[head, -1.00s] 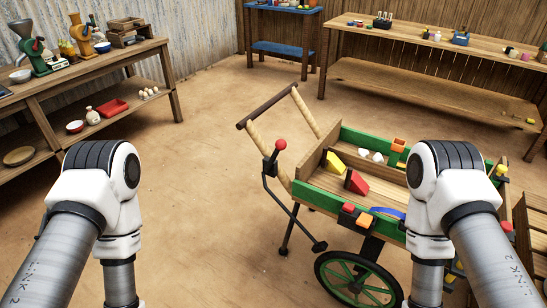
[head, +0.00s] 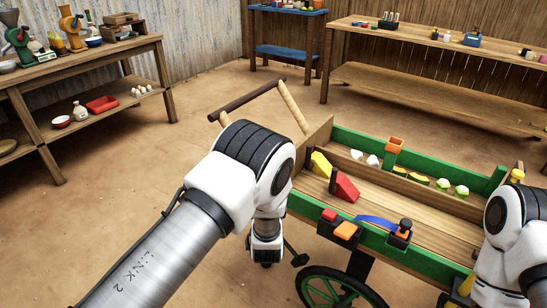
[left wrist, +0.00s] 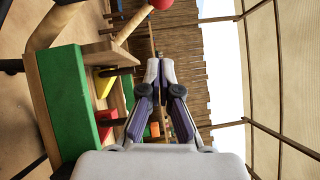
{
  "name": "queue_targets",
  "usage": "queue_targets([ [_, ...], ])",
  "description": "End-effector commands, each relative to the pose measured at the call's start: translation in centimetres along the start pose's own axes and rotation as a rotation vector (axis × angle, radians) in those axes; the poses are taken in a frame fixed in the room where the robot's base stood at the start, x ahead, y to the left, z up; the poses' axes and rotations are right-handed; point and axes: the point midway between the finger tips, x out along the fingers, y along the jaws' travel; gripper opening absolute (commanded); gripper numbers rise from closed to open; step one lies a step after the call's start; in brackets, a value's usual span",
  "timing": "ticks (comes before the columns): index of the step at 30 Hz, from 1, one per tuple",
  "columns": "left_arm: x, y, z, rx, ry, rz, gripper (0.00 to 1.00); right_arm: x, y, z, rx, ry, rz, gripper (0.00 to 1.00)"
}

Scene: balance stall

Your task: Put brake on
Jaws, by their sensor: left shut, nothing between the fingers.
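The cart's green-sided body (head: 343,229) stands right of centre in the head view. The brake lever's red knob (left wrist: 161,3) shows at the top edge of the left wrist view, apart from my fingers. In the head view my left arm hides the knob and most of the lever. My left gripper (left wrist: 160,66) is shut and empty beside the cart, whose green panel (left wrist: 66,98) shows at the left of the wrist view. In the head view the left gripper is hidden behind its arm. My right arm shows at the right edge, but its gripper is out of view.
The cart's handle bar (head: 245,100) reaches back to the left, and its green wheel (head: 327,290) is at the bottom. Red and yellow blocks (head: 346,187) lie in the cart. A wooden bench (head: 85,62) stands far left, and the floor between is clear.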

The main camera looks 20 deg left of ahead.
Motion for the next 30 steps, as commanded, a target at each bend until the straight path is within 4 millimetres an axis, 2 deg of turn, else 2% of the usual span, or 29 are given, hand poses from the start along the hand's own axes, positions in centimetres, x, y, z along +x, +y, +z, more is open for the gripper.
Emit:
queue_targets([
  [5, 2.9, -0.2, 0.1, -0.004, -0.002, -0.001, 0.00, -0.2, 0.0, 0.0, 0.001, 0.001, 0.000, 0.40],
  [14, 9.4, -0.1, 0.1, -0.004, -0.001, 0.000, 0.00, 0.1, 0.0, 0.0, 0.001, 0.000, 0.000, 0.40],
  [15, 10.1, -0.1, 0.6, -0.002, -0.002, 0.002, 0.00, 0.0, 0.0, 0.0, 0.001, 0.000, 0.000, 0.40],
  [21, 11.9, -0.1, 2.6, -0.001, 0.001, 0.003, 0.00, -0.2, 0.0, 0.0, 0.001, 0.001, 0.000, 0.40],
  [30, 12.2, -0.1, 2.9, -0.001, 0.003, 0.004, 0.00, -0.2, 0.0, 0.0, 0.001, 0.001, 0.000, 0.40],
])
